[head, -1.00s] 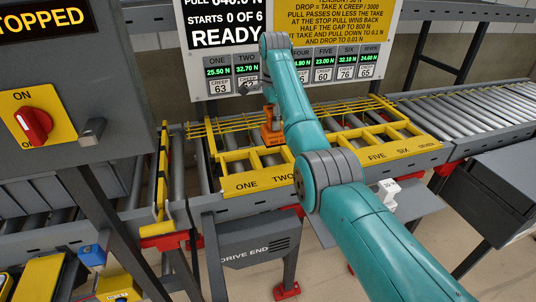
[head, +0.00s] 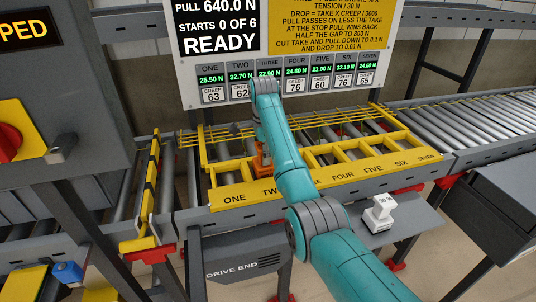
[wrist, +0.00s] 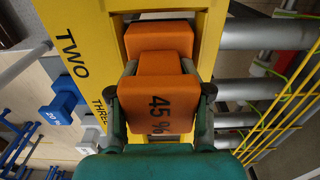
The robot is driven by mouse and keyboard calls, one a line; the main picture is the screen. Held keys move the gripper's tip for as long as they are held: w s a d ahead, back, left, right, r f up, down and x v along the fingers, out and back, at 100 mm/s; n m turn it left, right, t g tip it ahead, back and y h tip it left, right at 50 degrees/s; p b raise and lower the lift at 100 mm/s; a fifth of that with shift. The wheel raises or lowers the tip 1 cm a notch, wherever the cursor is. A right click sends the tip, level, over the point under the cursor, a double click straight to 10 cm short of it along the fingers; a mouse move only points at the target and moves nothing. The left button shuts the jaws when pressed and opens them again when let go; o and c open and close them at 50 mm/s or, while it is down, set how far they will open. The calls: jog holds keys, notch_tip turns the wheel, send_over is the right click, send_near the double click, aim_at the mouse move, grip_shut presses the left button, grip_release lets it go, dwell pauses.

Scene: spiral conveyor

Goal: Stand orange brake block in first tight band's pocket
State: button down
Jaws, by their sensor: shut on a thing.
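The orange brake block (wrist: 158,104), marked 45 %, is between the fingers of my gripper (wrist: 160,100) in the wrist view, which is shut on its near end. Its wider far end (wrist: 160,40) shows beyond a narrow neck, between two yellow bars of the pocket rack (wrist: 212,30). The labels TWO and THREE lie left of it. In the head view a bit of the orange block (head: 262,157) shows left of my arm, near label TWO of the rack (head: 238,197). Whether it touches the rack or stands inside a pocket I cannot tell. My arm hides label THREE and the nearby pockets.
The board (head: 300,85) lists tensions and creep values, with THREE's creep hidden. A blue block (wrist: 62,105) is at the wrist view's left. Yellow rods (head: 235,132) run behind the rack. Rollers (head: 470,130) extend right.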

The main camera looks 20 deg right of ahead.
jog(key=shift+a, duration=0.1)
jog(key=shift+f, duration=0.2)
jog(key=shift+c, duration=2.4)
grip_release()
